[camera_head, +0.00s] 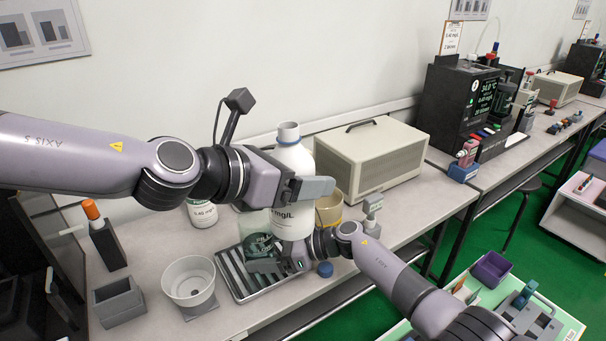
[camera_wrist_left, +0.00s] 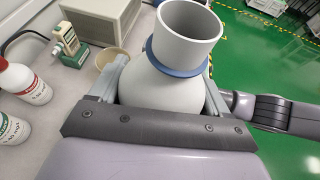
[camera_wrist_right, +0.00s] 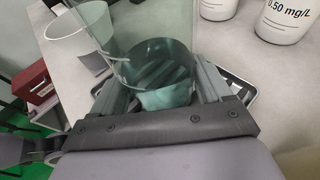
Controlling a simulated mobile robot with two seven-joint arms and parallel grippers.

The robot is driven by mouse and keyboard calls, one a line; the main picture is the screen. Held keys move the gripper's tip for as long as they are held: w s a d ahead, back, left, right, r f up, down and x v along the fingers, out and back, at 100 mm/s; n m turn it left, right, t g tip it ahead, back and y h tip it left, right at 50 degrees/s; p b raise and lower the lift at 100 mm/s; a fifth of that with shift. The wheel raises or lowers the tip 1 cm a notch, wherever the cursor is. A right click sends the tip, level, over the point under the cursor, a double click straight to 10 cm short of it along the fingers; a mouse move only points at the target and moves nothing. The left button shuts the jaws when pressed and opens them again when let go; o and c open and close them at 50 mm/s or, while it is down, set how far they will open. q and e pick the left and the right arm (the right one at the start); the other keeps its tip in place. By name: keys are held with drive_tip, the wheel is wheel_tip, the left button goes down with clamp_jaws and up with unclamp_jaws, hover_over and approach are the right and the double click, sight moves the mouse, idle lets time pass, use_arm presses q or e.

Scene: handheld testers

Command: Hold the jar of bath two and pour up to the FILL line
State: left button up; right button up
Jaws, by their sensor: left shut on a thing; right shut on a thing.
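A white bottle (camera_head: 292,160) marked with "mg/L" stands upright between the fingers of my left gripper (camera_head: 308,190). In the left wrist view the bottle (camera_wrist_left: 165,88) has an open mouth and a blue-grey ring at its neck. A clear glass jar (camera_head: 256,243) is on a dark ridged tray (camera_head: 240,280), just left of the bottle and partly hidden by my grippers. My right gripper (camera_head: 275,262) is shut on the jar low down. In the right wrist view the jar (camera_wrist_right: 155,62) sits between the fingers, greenish at its bottom. I cannot make out a FILL line.
A white cup (camera_head: 190,282) and a grey block (camera_head: 118,300) stand to the left. A labelled bottle (camera_head: 202,214) is behind the tray. A beige cup (camera_head: 330,207) and grey case (camera_head: 370,152) stand behind right.

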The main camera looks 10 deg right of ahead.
use_arm(q)
drive_tip(key=w+a+f+n+g+h, duration=0.1)
drive_tip(key=w+a+f+n, duration=0.1)
drive_tip(key=w+f, duration=0.3)
drive_tip(key=shift+w+a+f, duration=0.15)
drive_tip(key=shift+a+f, duration=0.1)
drive_tip(key=shift+a, duration=0.3)
drive_tip(key=shift+s+d+f+n, duration=0.15)
drive_tip(key=shift+s+f+n, duration=0.1)
drive_tip(key=shift+f+n, duration=0.25)
idle(1.1)
drive_tip(key=shift+s+d+f+n+g+h, duration=0.15)
drive_tip(key=shift+s+f+n+g+h, duration=0.15)
drive_tip(key=shift+f, duration=0.25)
drive_tip(key=shift+s+d+f+n+g+h, duration=0.15)
drive_tip(key=shift+f+n+g, duration=0.1)
drive_tip(key=shift+f+n, duration=0.25)
drive_tip(key=shift+s+d+f+n+g+h, duration=0.15)
drive_tip(key=shift+s+f+n+g+h, duration=0.15)
drive_tip(key=shift+f, duration=0.25)
idle(3.8)
